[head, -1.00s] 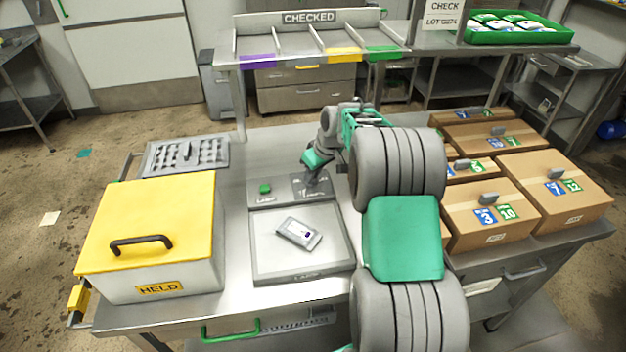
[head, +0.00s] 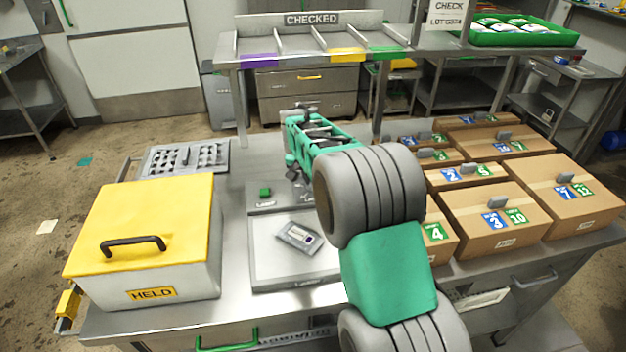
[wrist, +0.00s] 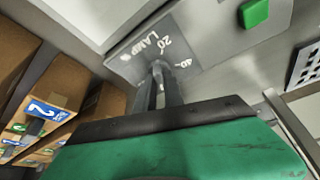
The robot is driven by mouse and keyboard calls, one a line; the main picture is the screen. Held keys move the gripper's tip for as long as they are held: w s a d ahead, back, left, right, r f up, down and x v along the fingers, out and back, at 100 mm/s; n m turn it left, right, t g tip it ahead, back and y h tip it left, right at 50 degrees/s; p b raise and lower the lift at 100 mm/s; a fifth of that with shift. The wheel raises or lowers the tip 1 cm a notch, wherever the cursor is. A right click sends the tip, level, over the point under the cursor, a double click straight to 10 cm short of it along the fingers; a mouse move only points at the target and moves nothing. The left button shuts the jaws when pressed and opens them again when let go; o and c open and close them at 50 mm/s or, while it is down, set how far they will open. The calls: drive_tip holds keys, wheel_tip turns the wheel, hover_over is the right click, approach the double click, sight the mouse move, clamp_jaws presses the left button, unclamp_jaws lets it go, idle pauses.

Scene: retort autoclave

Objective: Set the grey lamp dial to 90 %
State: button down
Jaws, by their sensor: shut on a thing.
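The grey lamp dial (wrist: 158,67) is on the grey panel (wrist: 195,42) in the wrist view, mostly covered by my fingers. White marks "LAMP %", "20" and "40" show around it; the other marks and the dial's pointer are hidden, so its setting cannot be read. My gripper (wrist: 161,80) is shut on the dial, with its two dark fingers close together around it. In the head view my arm hides the dial and the fingertips. The lamp box (head: 262,270) lies in front of the panel, with a grey pouch (head: 299,236) on its pale top.
A green button (head: 265,192) is on the left of the panel; it also shows in the wrist view (wrist: 254,12). A yellow-lidded HELD box (head: 150,235) stands left, a perforated tray (head: 185,158) behind it. Cardboard cartons (head: 492,212) fill the right side.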

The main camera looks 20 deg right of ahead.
drive_tip(key=m, duration=0.2)
drive_tip(key=m+g+h+p, duration=0.1)
drive_tip(key=m, duration=0.2)
drive_tip(key=shift+w+a+r+m, duration=0.15)
drive_tip(key=shift+m, duration=0.15)
drive_tip(key=m+g+p, duration=0.1)
drive_tip(key=m+p, duration=0.1)
drive_tip(key=m, duration=0.1)
drive_tip(key=shift+w+g+h, duration=0.1)
drive_tip(key=shift+g+h, duration=0.2)
drive_tip(key=shift+h, duration=0.1)
drive_tip(key=shift+m+g+p, duration=0.3)
drive_tip(key=shift+m+p, duration=0.5)
drive_tip(key=shift+m, duration=0.1)
drive_tip(key=c, duration=1.4)
unclamp_jaws()
drive_tip(key=shift+c, duration=0.2)
drive_tip(key=p+v, duration=0.1)
drive_tip(key=v, duration=0.6)
drive_tip(key=shift+a+r+p, duration=0.2)
drive_tip(key=shift+r+p, duration=0.05)
drive_tip(key=shift+p, duration=0.1)
